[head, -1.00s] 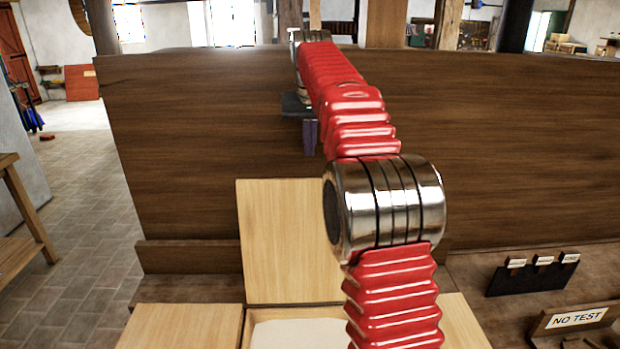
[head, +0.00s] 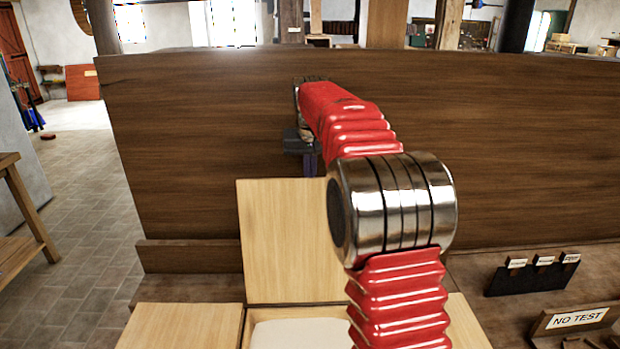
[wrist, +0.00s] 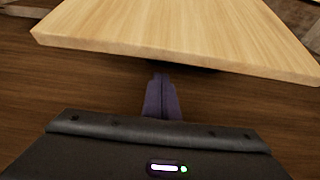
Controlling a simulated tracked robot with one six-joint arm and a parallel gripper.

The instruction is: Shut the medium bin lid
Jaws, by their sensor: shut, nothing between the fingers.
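A pale wooden lid (head: 285,240) stands open and upright at the back of the middle bin (head: 247,330), which holds something whitish. I take this to be the medium bin. My gripper (head: 311,168) is just above the lid's top edge, with its fingers pointing down. In the wrist view the gripper's purple fingers (wrist: 161,95) are together and empty, and the lid (wrist: 180,30) spans the top, its edge just beyond the fingertips. I cannot tell whether they touch. My arm hides the lid's right side and part of the bin.
A dark wooden back panel (head: 190,130) rises behind the bins. A closed pale lid (head: 185,325) lies at left, another pale surface (head: 466,325) at right. A "NO TEST" sign (head: 577,318) and a rack with small labels (head: 530,277) stand at right.

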